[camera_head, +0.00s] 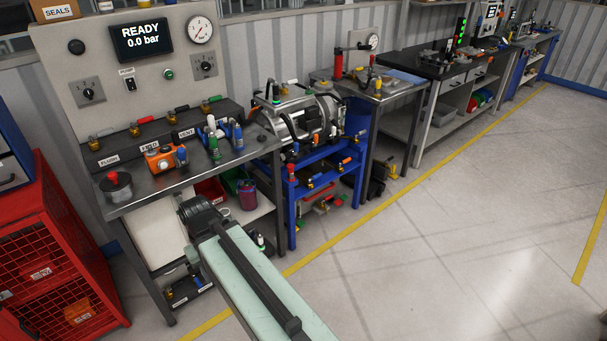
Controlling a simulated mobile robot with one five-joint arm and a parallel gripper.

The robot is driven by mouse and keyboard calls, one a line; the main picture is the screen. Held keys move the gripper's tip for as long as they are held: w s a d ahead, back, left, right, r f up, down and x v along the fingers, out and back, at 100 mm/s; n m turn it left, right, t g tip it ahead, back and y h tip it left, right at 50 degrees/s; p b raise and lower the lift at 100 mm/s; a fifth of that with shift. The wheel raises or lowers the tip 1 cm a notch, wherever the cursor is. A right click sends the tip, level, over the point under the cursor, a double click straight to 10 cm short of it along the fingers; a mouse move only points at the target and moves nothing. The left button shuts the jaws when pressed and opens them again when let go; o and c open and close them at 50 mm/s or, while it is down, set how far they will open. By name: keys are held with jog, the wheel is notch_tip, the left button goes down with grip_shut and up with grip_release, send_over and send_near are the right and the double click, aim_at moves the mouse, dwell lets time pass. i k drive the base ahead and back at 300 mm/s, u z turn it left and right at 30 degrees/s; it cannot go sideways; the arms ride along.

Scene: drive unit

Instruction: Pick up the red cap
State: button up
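I cannot tell for certain which thing is the red cap. A dark round piece with a red top (113,179) stands at the left front corner of the steel bench top (140,196). Small red pieces also show on the blue cart (291,222), too small to make out. My arm reaches up from the bottom with a pale green link, and its dark end, my gripper (198,214), is in front of the bench, right of and below the red-topped piece and apart from it. Its fingers cannot be made out.
An orange device (160,161) and blue-green fittings (213,142) stand on the bench, below a panel reading READY 0.0 bar (141,40). A red mesh cabinet (45,255) stands at the left. The floor (440,240) at the right is clear.

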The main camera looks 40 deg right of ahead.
aim_at(290, 166)
jog(key=u, duration=0.15)
jog(key=i, duration=0.95)
jog(key=z, duration=0.1)
